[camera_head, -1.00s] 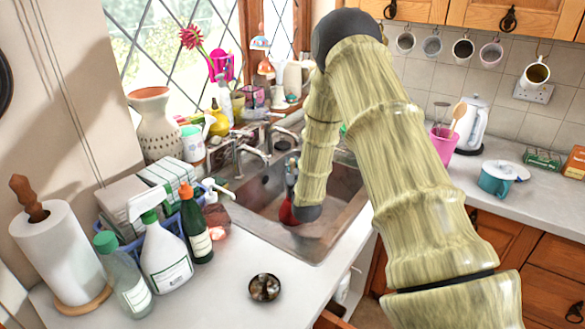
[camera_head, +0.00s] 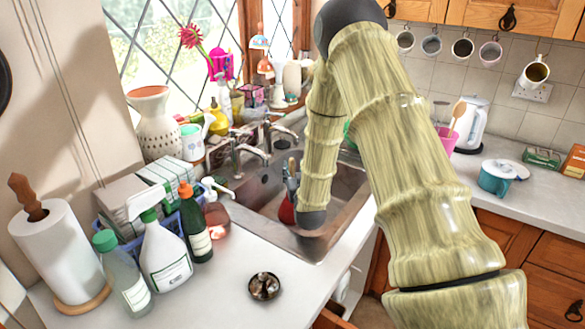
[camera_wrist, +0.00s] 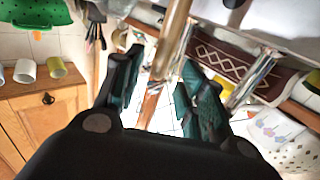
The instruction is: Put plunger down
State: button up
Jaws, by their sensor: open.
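The plunger's red cup (camera_head: 287,211) shows in the sink (camera_head: 334,215), partly behind my forearm. A brown rod, apparently its handle (camera_wrist: 172,45), runs between my fingers in the wrist view. My gripper (camera_wrist: 160,85) is open, with its two dark teal fingers spread on either side of the rod. I cannot tell whether the cup rests flat on the sink bottom.
Two taps (camera_head: 236,160) stand behind the sink. Bottles, including a white spray bottle (camera_head: 164,255), and a paper towel roll (camera_head: 55,250) crowd the counter on the left. A small metal dish (camera_head: 264,286) lies in front of the sink. The counter around it is clear.

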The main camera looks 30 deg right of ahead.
jog(key=b+v, duration=0.1)
jog(key=v, duration=0.6)
jog(key=shift+s, duration=0.25)
jog(key=shift+a+r, duration=0.1)
